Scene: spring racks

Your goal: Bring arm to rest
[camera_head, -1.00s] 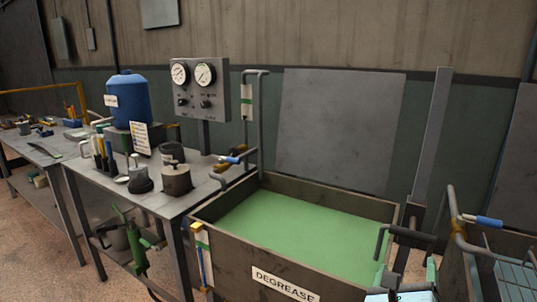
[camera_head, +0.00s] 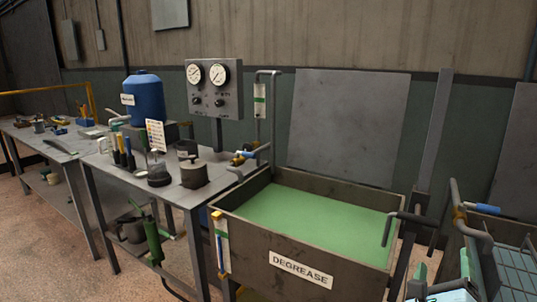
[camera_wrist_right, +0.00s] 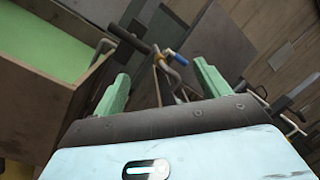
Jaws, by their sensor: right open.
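My right gripper (camera_head: 441,272) shows at the bottom right edge of the head view, with pale green fingers on a light blue body. In the right wrist view its two fingers (camera_wrist_right: 162,85) stand wide apart with nothing between them. It is in front of the right end of the degrease tank (camera_head: 240,238), near the black handle (camera_head: 408,217). It looks clear of the tank, though the exact gap cannot be told. My left gripper is not in view.
The tank holds green liquid (camera_head: 310,218). A wire rack or basket (camera_head: 515,262) with pipes and a blue-handled valve (camera_head: 484,209) stands at the right. A metal bench (camera_head: 118,172) with a blue drum (camera_head: 146,97), gauge panel (camera_head: 214,88) and pots stands left. Floor (camera_head: 60,270) shows at lower left.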

